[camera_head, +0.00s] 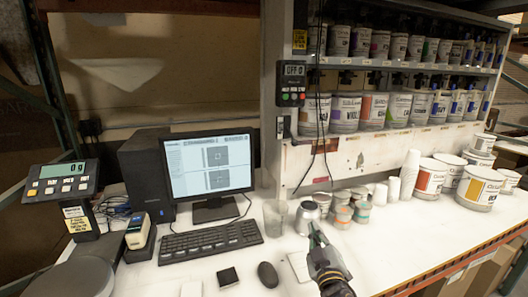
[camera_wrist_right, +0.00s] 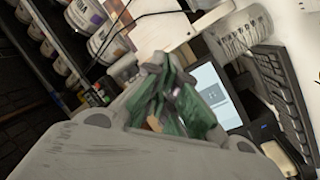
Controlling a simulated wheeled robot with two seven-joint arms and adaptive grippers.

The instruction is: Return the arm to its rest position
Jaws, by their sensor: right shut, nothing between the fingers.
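My right gripper (camera_head: 316,234) comes in from the bottom edge of the head view, over the white worktop (camera_head: 400,245). Its fingers are shut with nothing between them. In the right wrist view the greenish fingers (camera_wrist_right: 165,92) are together and empty. A silver-lidded can (camera_head: 307,213) appears just beyond the fingertips; I cannot tell the gap between them. My left gripper is not in view.
Several small cans (camera_head: 341,216) and a clear cup (camera_head: 275,216) stand beyond the gripper. A mouse (camera_head: 268,274), keyboard (camera_head: 211,242) and monitor (camera_head: 209,166) are to its left. Shelves of paint cans (camera_head: 344,111) rise behind. The worktop to the right is mostly clear.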

